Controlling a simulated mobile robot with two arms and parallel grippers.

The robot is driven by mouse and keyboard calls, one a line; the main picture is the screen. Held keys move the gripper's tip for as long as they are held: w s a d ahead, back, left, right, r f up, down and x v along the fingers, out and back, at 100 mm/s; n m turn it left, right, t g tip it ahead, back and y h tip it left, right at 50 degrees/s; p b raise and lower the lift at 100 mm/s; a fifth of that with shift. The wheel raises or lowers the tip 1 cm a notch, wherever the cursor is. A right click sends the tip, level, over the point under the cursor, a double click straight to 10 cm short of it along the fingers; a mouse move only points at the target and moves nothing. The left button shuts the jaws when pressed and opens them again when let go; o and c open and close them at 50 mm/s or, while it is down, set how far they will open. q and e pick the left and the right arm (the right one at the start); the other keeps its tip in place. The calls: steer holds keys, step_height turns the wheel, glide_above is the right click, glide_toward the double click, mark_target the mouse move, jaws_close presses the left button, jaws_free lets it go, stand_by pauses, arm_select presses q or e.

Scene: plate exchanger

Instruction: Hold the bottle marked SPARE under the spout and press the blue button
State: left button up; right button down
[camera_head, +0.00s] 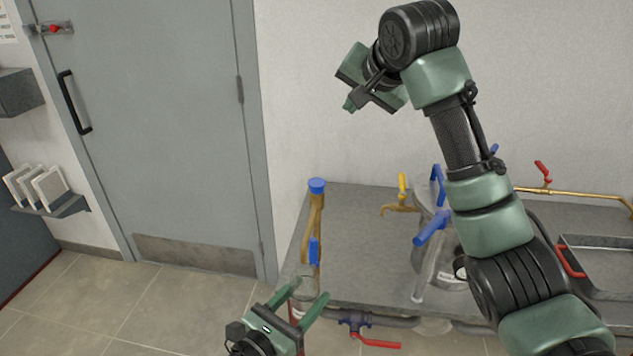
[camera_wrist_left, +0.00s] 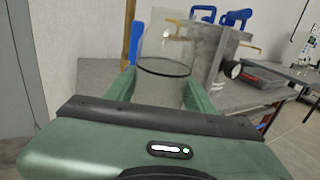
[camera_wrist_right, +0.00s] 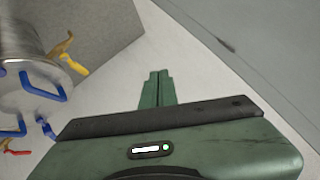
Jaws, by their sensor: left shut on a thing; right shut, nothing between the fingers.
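My left gripper (camera_head: 311,289) is at the lower middle of the head view, shut on a clear bottle (camera_wrist_left: 165,85) with a dark ring around it. No SPARE marking is readable on it. Just behind the bottle stands a brass pipe (camera_head: 319,215) with a round blue top (camera_head: 317,186), which looks like the button, and a blue lever (camera_head: 313,250) lower down. The spout opening is not clear to see. My right gripper (camera_head: 350,104) is raised high before the wall, far above the pipe; its fingers (camera_wrist_right: 157,88) are together and empty.
A steel vessel (camera_wrist_right: 30,90) with blue handles stands on the grey bench (camera_head: 365,235), partly behind my right arm. A yellow-handled tap (camera_head: 402,188) is beside it. A red-handled valve (camera_head: 375,343) sits low in front of the bench. A grey door (camera_head: 155,130) is at left; floor before it is clear.

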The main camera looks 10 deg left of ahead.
steer(key=n+g+y, duration=0.1)
steer(key=g, duration=0.1)
glide_above(313, 179)
steer(key=s+d, duration=0.1)
steer(key=s, duration=0.1)
step_height(313, 179, down, 3)
steer(key=shift+w+d+f, duration=0.1)
steer(key=shift+d+f, duration=0.05)
steer(key=shift+d, duration=0.05)
steer(key=shift+f, duration=4.35)
steer(key=shift+f, duration=0.1)
steer(key=shift+f, duration=0.3)
steer(key=shift+f, duration=0.55)
stand_by(1.6)
